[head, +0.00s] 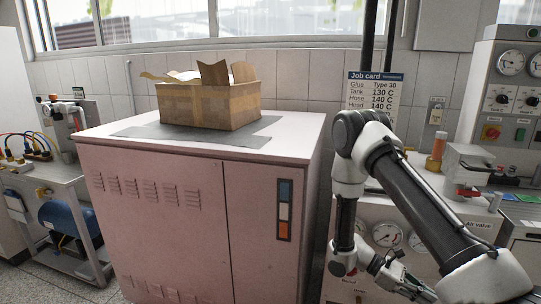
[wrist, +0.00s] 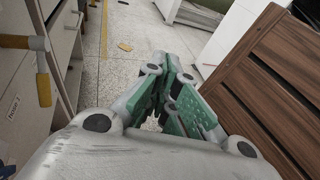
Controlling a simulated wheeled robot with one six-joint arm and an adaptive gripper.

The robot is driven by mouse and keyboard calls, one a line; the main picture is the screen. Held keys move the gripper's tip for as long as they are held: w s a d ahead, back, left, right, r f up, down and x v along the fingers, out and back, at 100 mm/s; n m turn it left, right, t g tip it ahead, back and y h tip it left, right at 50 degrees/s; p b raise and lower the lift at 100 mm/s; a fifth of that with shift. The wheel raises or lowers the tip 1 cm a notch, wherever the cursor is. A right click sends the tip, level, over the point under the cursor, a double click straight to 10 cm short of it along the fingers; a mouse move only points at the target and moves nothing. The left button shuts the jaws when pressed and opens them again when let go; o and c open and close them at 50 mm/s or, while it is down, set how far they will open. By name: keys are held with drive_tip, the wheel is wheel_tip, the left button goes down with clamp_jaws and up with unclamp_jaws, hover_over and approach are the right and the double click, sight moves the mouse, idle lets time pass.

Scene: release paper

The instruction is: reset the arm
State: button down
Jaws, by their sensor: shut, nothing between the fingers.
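My gripper (head: 408,287) hangs low at the bottom of the head view, in front of the machine with the gauges. My arm rises from the bottom right to a bent elbow, then drops down to the wrist. In the wrist view my gripper (wrist: 166,82) has its green-padded fingers together with nothing between them. Below it the speckled floor (wrist: 135,25) shows. The fingertips are small and partly cut off in the head view.
A pink cabinet (head: 150,205) stands left of my arm, with an open cardboard box (head: 205,105) on top. A job card (head: 372,90) hangs behind my elbow. A gauge panel (head: 510,85) stands right. In the wrist view, a brown slatted wooden panel (wrist: 265,85) is close at right and drawers (wrist: 30,100) at left.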

drive_tip(key=s+a+r+m+t+y, duration=0.2)
drive_tip(key=s+r+m+t+y, duration=0.1)
drive_tip(key=r, duration=0.9)
drive_tip(key=s+a+r+m+t+y, duration=0.2)
drive_tip(key=s+r+m+t+y, duration=0.2)
drive_tip(key=r, duration=0.8)
drive_tip(key=s+a+r+m+t+y, duration=0.2)
drive_tip(key=s+r+m+t+y, duration=0.1)
drive_tip(key=r, duration=0.9)
drive_tip(key=m+t+y, duration=0.1)
drive_tip(key=t+y, duration=0.1)
drive_tip(key=t, duration=0.1)
drive_tip(key=shift+s+a+t, duration=0.3)
drive_tip(key=shift+s+a, duration=0.1)
